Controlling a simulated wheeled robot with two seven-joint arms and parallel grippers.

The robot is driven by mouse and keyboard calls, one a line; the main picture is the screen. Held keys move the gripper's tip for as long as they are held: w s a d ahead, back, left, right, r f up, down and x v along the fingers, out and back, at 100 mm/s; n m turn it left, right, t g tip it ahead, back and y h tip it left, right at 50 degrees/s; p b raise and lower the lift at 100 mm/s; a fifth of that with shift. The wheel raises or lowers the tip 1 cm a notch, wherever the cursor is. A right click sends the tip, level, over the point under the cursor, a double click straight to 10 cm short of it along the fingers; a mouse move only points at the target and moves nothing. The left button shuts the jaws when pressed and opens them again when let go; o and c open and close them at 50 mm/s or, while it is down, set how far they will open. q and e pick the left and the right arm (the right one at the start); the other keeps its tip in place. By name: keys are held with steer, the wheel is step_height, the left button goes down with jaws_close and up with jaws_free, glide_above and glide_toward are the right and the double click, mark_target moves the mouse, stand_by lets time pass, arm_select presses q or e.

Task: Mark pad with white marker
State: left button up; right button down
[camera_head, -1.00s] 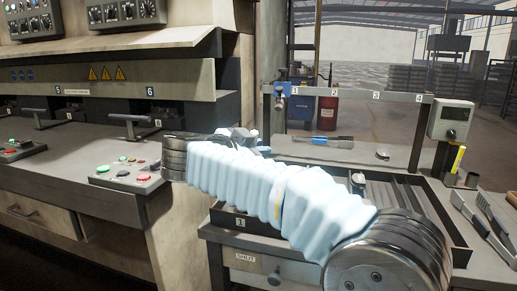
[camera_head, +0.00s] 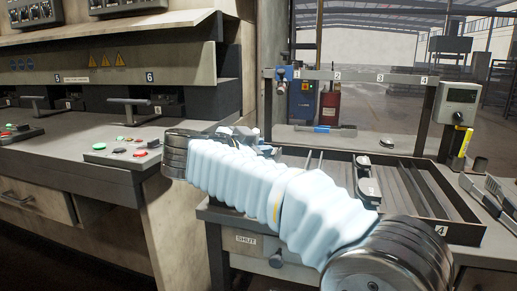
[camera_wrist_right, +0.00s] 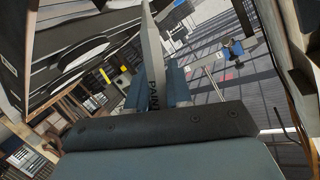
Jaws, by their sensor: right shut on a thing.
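My right arm crosses the head view in a pale blue sleeve. Its gripper (camera_head: 243,134) is at the far end, mostly hidden behind the sleeve and wrist. In the right wrist view the blue fingers (camera_wrist_right: 155,88) are shut on a pale marker (camera_wrist_right: 152,50) with dark lettering that seems to begin "PAIN". The marker points away from the palm. A dark, rounded part (camera_head: 368,184) lies in the slotted tray (camera_head: 462,232); it may be a brake pad. I cannot tell whether the marker tip touches anything. My left gripper is out of view.
A yellow marker (camera_head: 464,142) stands in a holder below a grey gauge box (camera_head: 457,103). Tongs (camera_head: 482,193) lie at the right. A rail numbered 1 to 4 (camera_head: 358,77) runs behind the tray. The press bench (camera_head: 80,150) with buttons fills the left.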

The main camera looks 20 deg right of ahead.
steer(key=shift+f, duration=0.5)
stand_by(0.7)
steer(key=shift+w+d+r, duration=0.1)
steer(key=shift+w, duration=0.05)
steer(key=shift+p, duration=0.35)
steer(key=shift+w, duration=0.1)
steer(key=shift+w+d+p, duration=0.15)
steer(key=shift+d+p, duration=0.05)
steer(key=shift+p, duration=0.35)
steer(key=shift+w, duration=0.1)
steer(key=shift+w+d+p, duration=0.1)
steer(key=shift+p, duration=0.4)
